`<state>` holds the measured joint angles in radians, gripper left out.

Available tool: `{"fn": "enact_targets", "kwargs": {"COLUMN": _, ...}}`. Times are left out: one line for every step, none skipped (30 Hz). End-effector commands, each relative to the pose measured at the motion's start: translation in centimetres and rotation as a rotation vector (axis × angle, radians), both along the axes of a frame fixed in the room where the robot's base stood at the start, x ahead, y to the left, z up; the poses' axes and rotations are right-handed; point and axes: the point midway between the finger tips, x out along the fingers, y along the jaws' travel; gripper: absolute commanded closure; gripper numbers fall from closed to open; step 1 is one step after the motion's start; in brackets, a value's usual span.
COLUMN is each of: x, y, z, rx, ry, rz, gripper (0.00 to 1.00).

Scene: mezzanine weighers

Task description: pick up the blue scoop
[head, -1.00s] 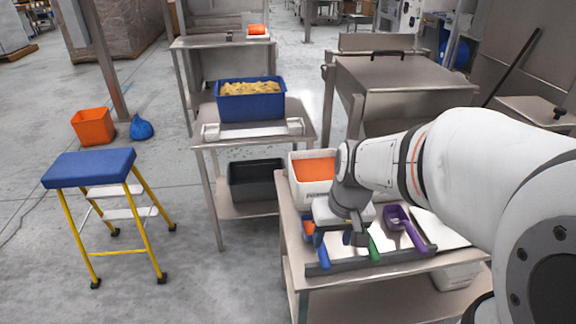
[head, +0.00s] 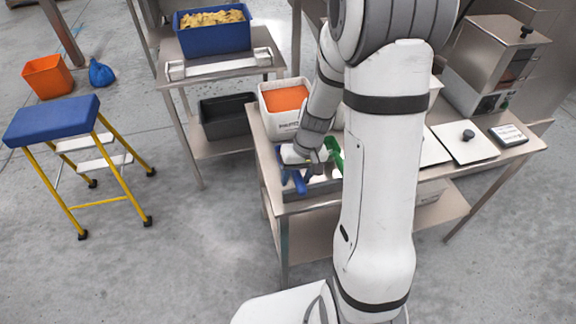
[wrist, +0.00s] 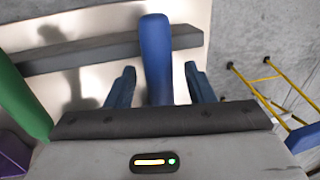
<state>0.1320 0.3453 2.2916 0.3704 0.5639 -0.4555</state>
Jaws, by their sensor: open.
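The blue scoop (head: 299,182) lies at the left end of the scoop rack on the steel table, partly hidden by my gripper in the head view. In the wrist view its blue handle (wrist: 156,58) stands between my two fingertips, with a gap on each side. My gripper (wrist: 160,82) is open around the handle and has not closed on it. In the head view my gripper (head: 312,166) is low over the rack. The scoop's bowl is hidden.
A green scoop (head: 334,153) lies just right; its handle (wrist: 20,100) is close in the wrist view. A purple piece (wrist: 12,158) shows beyond it. A grey rail (wrist: 100,50) crosses under the handles. A white tub (head: 283,118) stands behind.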

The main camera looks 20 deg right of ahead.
Motion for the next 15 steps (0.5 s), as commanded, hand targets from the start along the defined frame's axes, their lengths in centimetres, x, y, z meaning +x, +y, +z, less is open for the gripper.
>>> {"fn": "enact_targets", "kwargs": {"x": 0.0, "y": 0.2, "z": -0.8, "rx": 0.0, "ry": 0.003, "rz": 0.001, "gripper": 0.52}}
{"fn": "enact_targets", "kwargs": {"x": 0.0, "y": 0.2, "z": -1.1, "rx": 0.001, "ry": 0.003, "rz": 0.0, "gripper": 0.52}}
{"fn": "enact_targets", "kwargs": {"x": 0.0, "y": 0.3, "z": -1.5, "rx": 0.0, "ry": 0.002, "rz": -0.001, "gripper": 0.52}}
{"fn": "enact_targets", "kwargs": {"x": 0.0, "y": 0.3, "z": -1.7, "rx": 0.0, "ry": 0.001, "rz": 0.0, "gripper": 0.52}}
{"fn": "enact_targets", "kwargs": {"x": 0.0, "y": 0.4, "z": -1.9, "rx": 0.0, "ry": 0.001, "rz": 0.001, "gripper": 0.52}}
{"fn": "enact_targets", "kwargs": {"x": 0.0, "y": 0.4, "z": -2.0, "rx": -0.001, "ry": 0.0, "rz": 0.001, "gripper": 0.52}}
{"fn": "enact_targets", "kwargs": {"x": 0.0, "y": 0.4, "z": -2.0, "rx": -0.001, "ry": 0.0, "rz": 0.001, "gripper": 0.52}}
{"fn": "enact_targets", "kwargs": {"x": 0.0, "y": 0.4, "z": -2.0, "rx": -0.001, "ry": -0.001, "rz": 0.0, "gripper": 0.52}}
{"fn": "enact_targets", "kwargs": {"x": 0.0, "y": 0.4, "z": -2.0, "rx": -0.001, "ry": -0.001, "rz": 0.0, "gripper": 0.52}}
{"fn": "enact_targets", "kwargs": {"x": 0.0, "y": 0.4, "z": -2.0, "rx": -0.001, "ry": -0.001, "rz": 0.0, "gripper": 0.52}}
{"fn": "enact_targets", "kwargs": {"x": 0.0, "y": 0.4, "z": -2.0, "rx": -0.001, "ry": -0.001, "rz": 0.0, "gripper": 0.52}}
{"fn": "enact_targets", "kwargs": {"x": 0.0, "y": 0.4, "z": -2.0, "rx": -0.001, "ry": -0.001, "rz": 0.0, "gripper": 0.52}}
{"fn": "enact_targets", "kwargs": {"x": 0.0, "y": 0.4, "z": -2.0, "rx": -0.001, "ry": -0.001, "rz": 0.0, "gripper": 0.53}}
{"fn": "enact_targets", "kwargs": {"x": 0.0, "y": 0.4, "z": -2.0, "rx": -0.001, "ry": -0.001, "rz": 0.0, "gripper": 0.55}}
{"fn": "enact_targets", "kwargs": {"x": 0.0, "y": 0.4, "z": -2.0, "rx": -0.001, "ry": -0.001, "rz": 0.0, "gripper": 0.58}}
